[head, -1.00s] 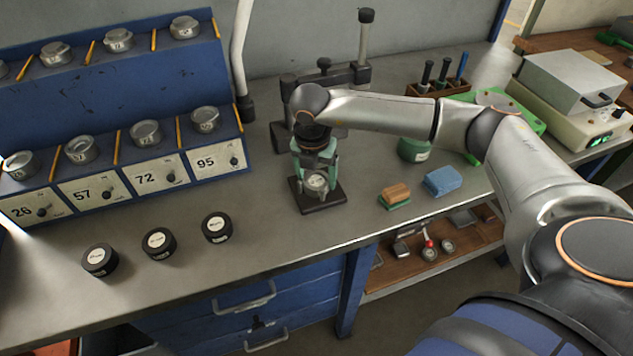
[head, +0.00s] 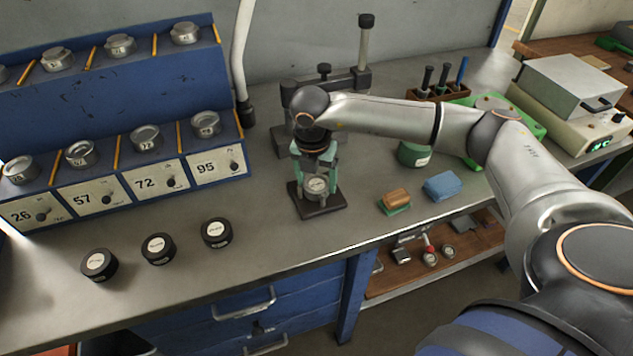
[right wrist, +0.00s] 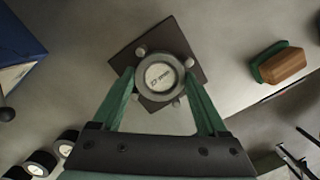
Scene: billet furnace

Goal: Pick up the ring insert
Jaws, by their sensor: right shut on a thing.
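The ring insert (head: 317,187) is a grey metal ring with a white labelled face. It sits at a dark square plate (head: 330,206) on the bench; I cannot tell whether it is lifted clear of it. My right gripper (head: 316,180) points down over it, with green fingers. In the right wrist view the ring insert (right wrist: 162,76) lies between the fingertips of my right gripper (right wrist: 160,80), one on each side, shut on it. Small round posts of the plate (right wrist: 186,38) stand around the ring. My left gripper is not in view.
Three black round pieces (head: 158,248) stand on the bench at front left. A blue numbered rack (head: 120,90) holds several metal pieces. A brown-and-green block (head: 395,200) and a blue block (head: 442,185) lie to the right. A dark stand (head: 325,85) is behind the gripper.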

